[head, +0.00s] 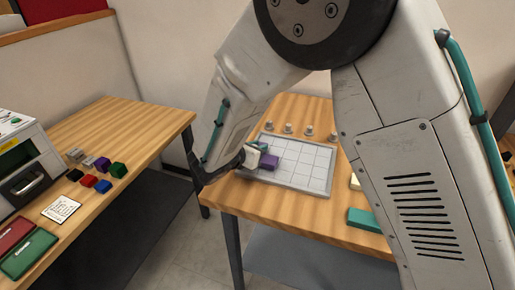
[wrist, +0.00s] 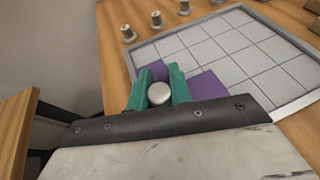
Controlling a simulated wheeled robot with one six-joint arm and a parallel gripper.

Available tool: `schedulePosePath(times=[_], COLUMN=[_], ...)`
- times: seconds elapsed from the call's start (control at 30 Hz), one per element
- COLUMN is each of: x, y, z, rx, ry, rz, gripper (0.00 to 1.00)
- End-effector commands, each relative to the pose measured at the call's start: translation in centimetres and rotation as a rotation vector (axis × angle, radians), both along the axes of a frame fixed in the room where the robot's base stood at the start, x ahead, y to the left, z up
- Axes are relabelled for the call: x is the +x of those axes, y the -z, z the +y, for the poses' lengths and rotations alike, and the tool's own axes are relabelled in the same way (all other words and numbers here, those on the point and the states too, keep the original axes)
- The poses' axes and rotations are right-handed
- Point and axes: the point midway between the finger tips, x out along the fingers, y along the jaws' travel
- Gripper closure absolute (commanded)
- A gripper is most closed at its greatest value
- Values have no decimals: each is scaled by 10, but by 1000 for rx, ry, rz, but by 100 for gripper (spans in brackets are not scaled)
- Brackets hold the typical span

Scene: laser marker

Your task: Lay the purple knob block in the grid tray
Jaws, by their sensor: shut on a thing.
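The grid tray (head: 312,171) is a light grey, shallow tray of square cells on the right table; it also fills the upper right of the wrist view (wrist: 250,57). My gripper (head: 257,149) is at the tray's left side. In the wrist view its teal fingers (wrist: 160,88) are shut on a round silver knob (wrist: 159,94). Purple block (wrist: 154,71) surface shows behind the fingers, and more purple shows to their right. I cannot tell whether it is all one piece. In the head view purple (head: 270,161) shows beside the fingers, over the tray's left cells. Its underside is hidden.
Several small metal posts (head: 288,128) stand along the tray's far edge. A teal block (head: 368,219) lies near the right table's front. The left table holds several coloured blocks (head: 103,184), a white card (head: 61,208) and a machine (head: 25,165). A gap separates the tables.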

Motion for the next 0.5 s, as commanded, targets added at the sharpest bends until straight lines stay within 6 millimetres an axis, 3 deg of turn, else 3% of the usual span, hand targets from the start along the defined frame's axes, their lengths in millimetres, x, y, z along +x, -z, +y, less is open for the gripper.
schedulePosePath(times=[0.37, 0.4, 0.47, 0.5], x=[0, 0, 0, 0], y=[7, 8, 8, 8], z=[0, 0, 0, 0], rx=[1, 1, 2, 2], ry=[0, 0, 1, 1], rz=[-1, -1, -1, -1], gripper=[100, 77, 60, 57])
